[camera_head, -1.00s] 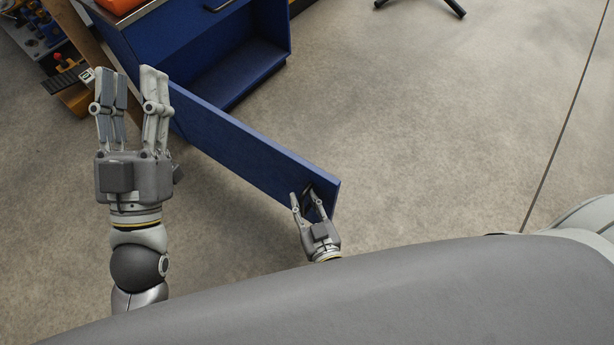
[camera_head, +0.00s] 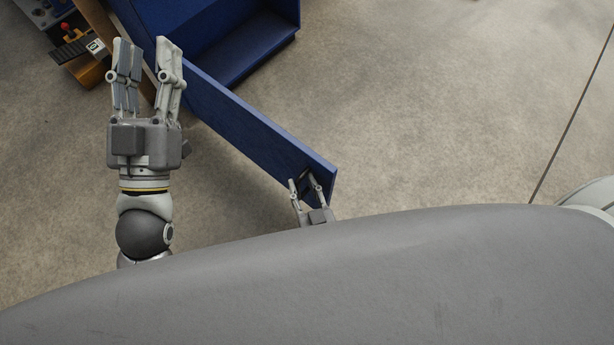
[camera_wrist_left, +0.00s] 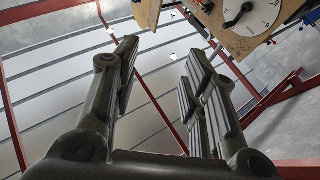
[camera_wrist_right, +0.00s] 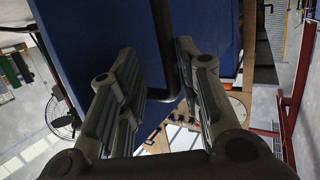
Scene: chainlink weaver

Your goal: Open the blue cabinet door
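The blue cabinet (camera_head: 215,45) is at the top of the head view, with its dark blue interior showing. Its blue door (camera_head: 250,128) stands swung out, running down and right from the cabinet. My right gripper (camera_head: 302,182) is at the door's free end, by a dark handle; its lower part is hidden behind my grey body. In the right wrist view, the dark handle (camera_wrist_right: 163,60) lies between my spread fingers (camera_wrist_right: 157,48), closer to the right-hand ones; firm contact cannot be told. My left gripper (camera_head: 145,62) is open and empty, left of the door; its fingers are also apart in the left wrist view (camera_wrist_left: 162,55).
A bench with a red-knobbed item (camera_head: 68,32) and wooden parts is at the top left, close to my left fingertips. Open concrete floor (camera_head: 430,110) lies right of the door. A wooden panel with a white dial (camera_wrist_left: 250,15) shows in the left wrist view.

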